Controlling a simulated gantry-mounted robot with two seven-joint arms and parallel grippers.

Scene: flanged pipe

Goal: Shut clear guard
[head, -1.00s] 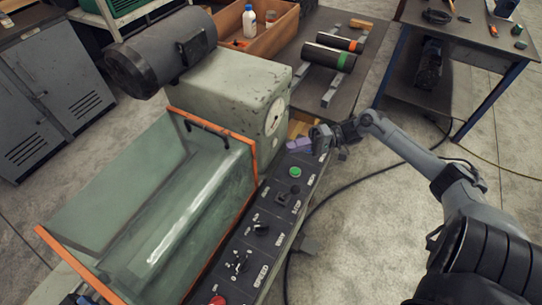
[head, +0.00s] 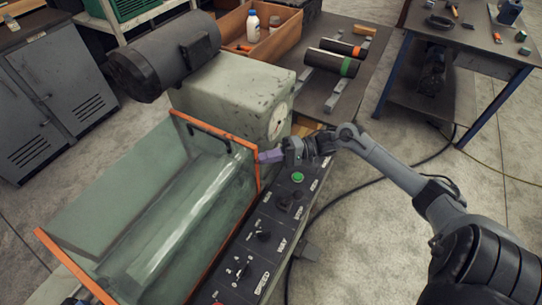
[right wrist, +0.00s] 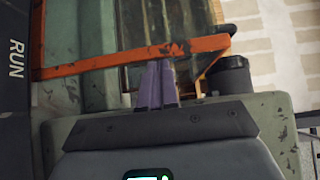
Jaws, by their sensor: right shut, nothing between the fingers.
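The clear guard (head: 185,205) is a see-through cover with orange edges on the green machine at the left. A black handle (head: 208,131) sits by its far orange edge. A pale shaft-like form shows through it. My right gripper (head: 264,157) has its purple fingers shut and empty, beside the guard's far right corner. In the right wrist view the shut fingers (right wrist: 160,65) reach the orange edge (right wrist: 100,63); I cannot tell whether they touch it. My left gripper is not in view.
A black control panel (head: 263,236) with a green button (head: 297,177) runs along the guard's right side. A dark motor (head: 165,55) sits on the green housing (head: 225,92). A bench with pipes (head: 330,62) stands behind. The floor at right has a black cable.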

